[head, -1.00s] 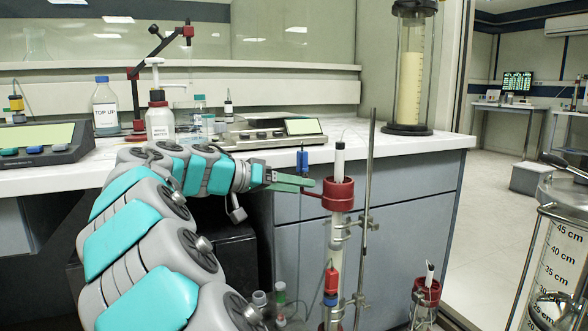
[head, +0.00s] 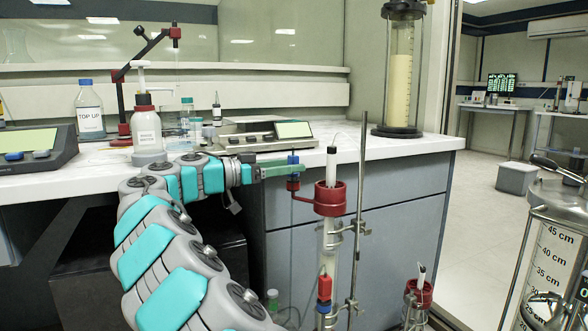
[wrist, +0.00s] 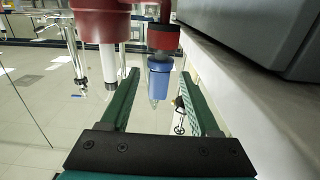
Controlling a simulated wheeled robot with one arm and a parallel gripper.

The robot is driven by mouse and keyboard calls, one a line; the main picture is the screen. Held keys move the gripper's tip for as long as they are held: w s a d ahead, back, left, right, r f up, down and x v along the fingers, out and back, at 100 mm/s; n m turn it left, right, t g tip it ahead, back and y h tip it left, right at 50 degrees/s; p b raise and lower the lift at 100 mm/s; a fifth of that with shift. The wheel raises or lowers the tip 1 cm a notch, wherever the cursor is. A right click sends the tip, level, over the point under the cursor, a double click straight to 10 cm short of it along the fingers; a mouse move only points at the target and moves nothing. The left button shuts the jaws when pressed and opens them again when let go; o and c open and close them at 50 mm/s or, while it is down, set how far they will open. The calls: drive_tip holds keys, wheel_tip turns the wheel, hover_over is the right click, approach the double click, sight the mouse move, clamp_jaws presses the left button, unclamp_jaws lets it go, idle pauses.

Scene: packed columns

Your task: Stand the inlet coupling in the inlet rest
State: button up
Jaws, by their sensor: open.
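The blue inlet coupling (head: 293,159) stands upright at the red inlet rest (head: 293,183), a small cup on an arm from the column's red collar. In the wrist view, which looks upside down, the blue coupling (wrist: 160,76) meets the red cup (wrist: 163,37), and its clear tip points away from the cup. How deep it sits is hidden. My gripper (head: 285,169) reaches in from the left at the coupling's height. In the wrist view its green fingers (wrist: 158,100) are apart, one on each side of the coupling, with visible gaps.
The column's red collar (head: 330,198) and white tube (head: 332,166) stand just right of the rest, with a metal stand rod (head: 361,200) beyond. The counter (head: 400,150) edge runs close behind. A red-and-blue fitting (head: 324,291) sits lower on the column.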

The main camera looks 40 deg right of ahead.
drive_tip(key=x, duration=0.4)
drive_tip(key=shift+s+d+r, duration=0.1)
drive_tip(key=shift+d+r, duration=0.1)
drive_tip(key=shift+c, duration=0.4)
clamp_jaws()
